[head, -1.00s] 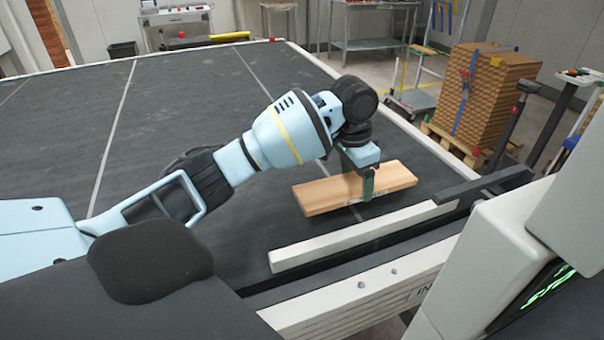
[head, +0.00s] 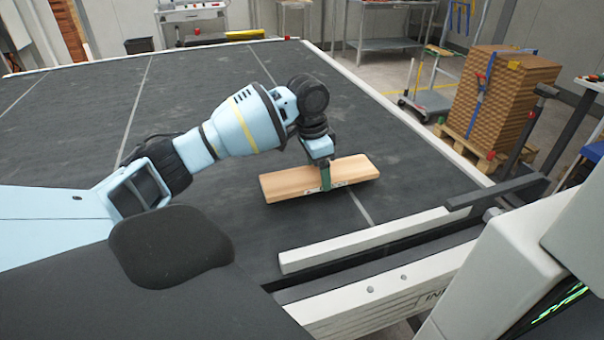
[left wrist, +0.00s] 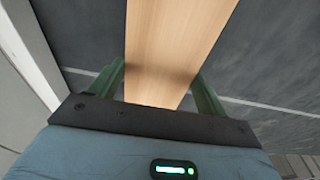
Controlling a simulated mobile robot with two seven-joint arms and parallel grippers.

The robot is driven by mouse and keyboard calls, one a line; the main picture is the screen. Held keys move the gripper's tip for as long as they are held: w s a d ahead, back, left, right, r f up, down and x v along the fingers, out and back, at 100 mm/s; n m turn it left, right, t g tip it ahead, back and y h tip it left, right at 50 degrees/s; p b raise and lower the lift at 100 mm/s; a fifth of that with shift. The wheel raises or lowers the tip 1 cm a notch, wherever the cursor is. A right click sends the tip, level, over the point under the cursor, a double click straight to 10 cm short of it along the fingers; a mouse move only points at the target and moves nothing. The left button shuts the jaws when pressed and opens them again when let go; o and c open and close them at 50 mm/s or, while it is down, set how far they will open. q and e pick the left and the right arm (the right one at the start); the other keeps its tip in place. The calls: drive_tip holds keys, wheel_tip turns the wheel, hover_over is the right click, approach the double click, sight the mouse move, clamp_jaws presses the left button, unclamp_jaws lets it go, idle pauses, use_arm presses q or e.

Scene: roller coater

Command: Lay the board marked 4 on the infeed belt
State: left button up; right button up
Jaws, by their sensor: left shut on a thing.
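A light wooden board (head: 290,184) is at or just above the dark infeed belt (head: 400,150); I cannot tell if it touches. My left gripper (head: 326,180) is shut on the board across its width, near the middle of its length. In the left wrist view the board (left wrist: 175,45) runs between the two green fingers (left wrist: 155,85) and away from the palm. No number 4 can be read on it. My right gripper is not in view.
A white rail (head: 370,240) runs along the belt's near right side. A stack of brown boards (head: 505,95) on a pallet stands beyond the far right edge. The belt is otherwise bare, with wide free room behind and left of the board.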

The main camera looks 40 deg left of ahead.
sight(302, 171)
use_arm(q)
drive_tip(key=shift+s+a+f, duration=0.1)
drive_tip(key=shift+s+a, duration=0.2)
drive_tip(key=shift+a, duration=0.35)
drive_tip(key=shift+s+a, duration=0.25)
drive_tip(key=shift+a, duration=0.4)
drive_tip(key=shift+s+a, duration=0.2)
drive_tip(key=shift+a, duration=0.3)
wheel_tip(302, 171, down, 3)
drive_tip(key=shift+r, duration=0.15)
drive_tip(key=shift+f, duration=0.45)
drive_tip(key=shift+f, duration=0.1)
drive_tip(key=o, duration=1.1)
